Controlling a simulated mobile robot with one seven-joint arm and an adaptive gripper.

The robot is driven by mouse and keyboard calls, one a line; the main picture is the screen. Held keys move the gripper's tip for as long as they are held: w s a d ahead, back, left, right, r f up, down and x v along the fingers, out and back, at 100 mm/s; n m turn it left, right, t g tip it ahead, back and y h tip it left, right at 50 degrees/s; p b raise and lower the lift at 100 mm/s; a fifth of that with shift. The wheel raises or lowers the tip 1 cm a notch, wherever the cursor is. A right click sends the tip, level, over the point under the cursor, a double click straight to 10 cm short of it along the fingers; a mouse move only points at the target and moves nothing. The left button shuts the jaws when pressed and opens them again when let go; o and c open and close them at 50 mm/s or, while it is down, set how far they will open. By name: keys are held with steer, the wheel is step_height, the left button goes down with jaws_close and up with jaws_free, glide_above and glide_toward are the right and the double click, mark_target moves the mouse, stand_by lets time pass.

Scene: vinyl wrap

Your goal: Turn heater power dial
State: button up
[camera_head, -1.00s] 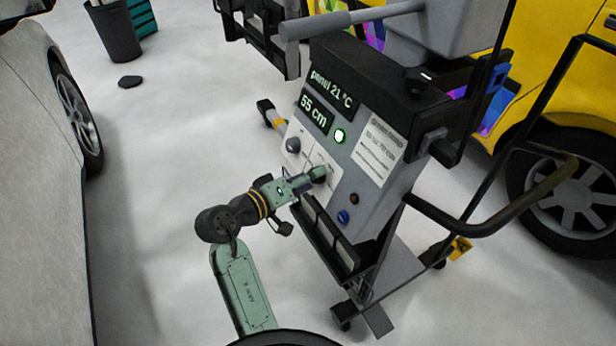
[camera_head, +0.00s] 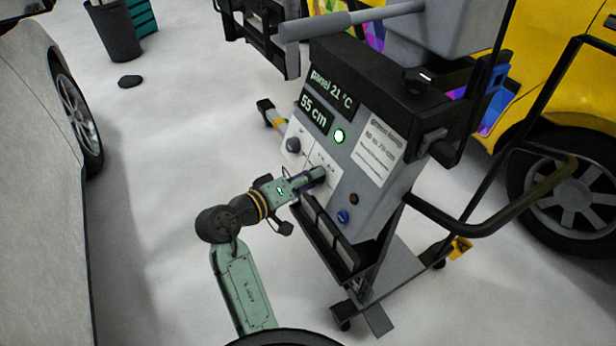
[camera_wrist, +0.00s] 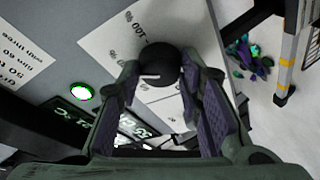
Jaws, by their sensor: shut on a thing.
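The heater's control panel (camera_head: 352,130) is a grey sloped box with lit readouts "panel 21 °C" and "55 cm". My gripper (camera_head: 320,176) is at the right-hand dial on its white plate and hides that dial in the head view. In the wrist view the dark round dial (camera_wrist: 159,70) with a white pointer line sits between the fingertips of my gripper (camera_wrist: 162,78), which is shut on it. Scale marks, including "100", are printed beside it. A second dark dial (camera_head: 293,145) stands free to the left on the panel.
A green lit lamp (camera_head: 340,136) and a blue button (camera_head: 343,216) are on the panel. A black slotted tray (camera_head: 327,232) lies just below my gripper. The cart's handle bar (camera_head: 500,225) extends right. A grey car (camera_head: 40,150) stands left, with open floor between.

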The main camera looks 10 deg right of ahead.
steer(key=shift+r+p, duration=0.15)
steer(key=shift+p, duration=0.15)
steer(key=n+g+y+p, duration=0.1)
steer(key=n, duration=0.6)
steer(key=n+g+y+p, duration=0.1)
steer(key=n+g, duration=0.1)
steer(key=n, duration=0.5)
steer(key=n+g+y+p, duration=0.1)
steer(key=n+g+p, duration=0.1)
steer(key=n, duration=0.5)
steer(key=shift+w+d+r+n, duration=0.1)
steer(key=shift+w+r+n, duration=0.2)
steer(key=shift+n, duration=0.1)
steer(key=shift+f, duration=0.1)
steer(key=o, duration=1.2)
steer(key=shift+c, duration=0.2)
